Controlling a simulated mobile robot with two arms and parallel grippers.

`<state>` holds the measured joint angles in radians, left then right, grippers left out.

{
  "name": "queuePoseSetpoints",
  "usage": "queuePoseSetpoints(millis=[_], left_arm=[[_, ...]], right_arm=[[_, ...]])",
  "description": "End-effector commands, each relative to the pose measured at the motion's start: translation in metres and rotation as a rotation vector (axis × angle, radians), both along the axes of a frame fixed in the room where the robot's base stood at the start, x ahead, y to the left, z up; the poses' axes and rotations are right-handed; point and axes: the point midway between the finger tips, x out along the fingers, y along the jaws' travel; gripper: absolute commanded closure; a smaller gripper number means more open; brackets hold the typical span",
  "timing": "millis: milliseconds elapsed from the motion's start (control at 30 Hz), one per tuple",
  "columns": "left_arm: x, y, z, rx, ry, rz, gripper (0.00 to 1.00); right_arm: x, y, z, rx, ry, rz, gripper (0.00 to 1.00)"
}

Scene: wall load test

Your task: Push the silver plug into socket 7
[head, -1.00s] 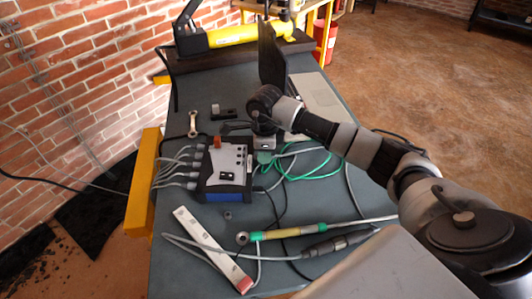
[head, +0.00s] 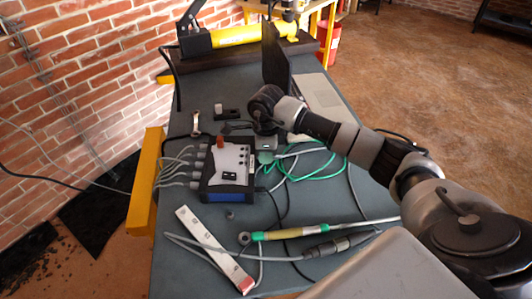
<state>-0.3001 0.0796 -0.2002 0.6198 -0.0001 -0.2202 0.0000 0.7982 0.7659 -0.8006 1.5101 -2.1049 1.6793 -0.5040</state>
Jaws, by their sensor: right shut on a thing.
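A dark box with a light top panel and a blue front (head: 228,172) sits on the bench. Several silver plugs with grey cables (head: 197,172) are in its left side. Socket numbers are too small to read. My right gripper (head: 268,142) is low over the bench, just right of the box's far right corner. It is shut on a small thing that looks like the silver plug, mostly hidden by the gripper. I cannot tell whether that thing touches the box. The box's right side, facing the gripper, is largely out of sight. My left gripper is not in view.
A green cable (head: 305,178) loops right of the gripper. A white strip (head: 205,236), a green-and-yellow handled tool (head: 290,234) and a dark cable connector (head: 340,246) lie in front. A wrench (head: 196,121) and a yellow pump (head: 245,34) are behind. A laptop (head: 318,95) stands back right.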

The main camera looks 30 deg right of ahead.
Motion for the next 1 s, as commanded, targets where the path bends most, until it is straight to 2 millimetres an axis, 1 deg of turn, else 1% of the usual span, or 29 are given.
queuePoseSetpoints(millis=[367,1000], left_arm=[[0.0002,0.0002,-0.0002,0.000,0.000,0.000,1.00],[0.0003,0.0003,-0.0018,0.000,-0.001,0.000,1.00]], right_arm=[[0.0006,0.0007,0.0000,0.000,0.000,0.000,1.00],[0.0050,0.0077,0.0003,0.002,-0.002,0.001,1.00]])
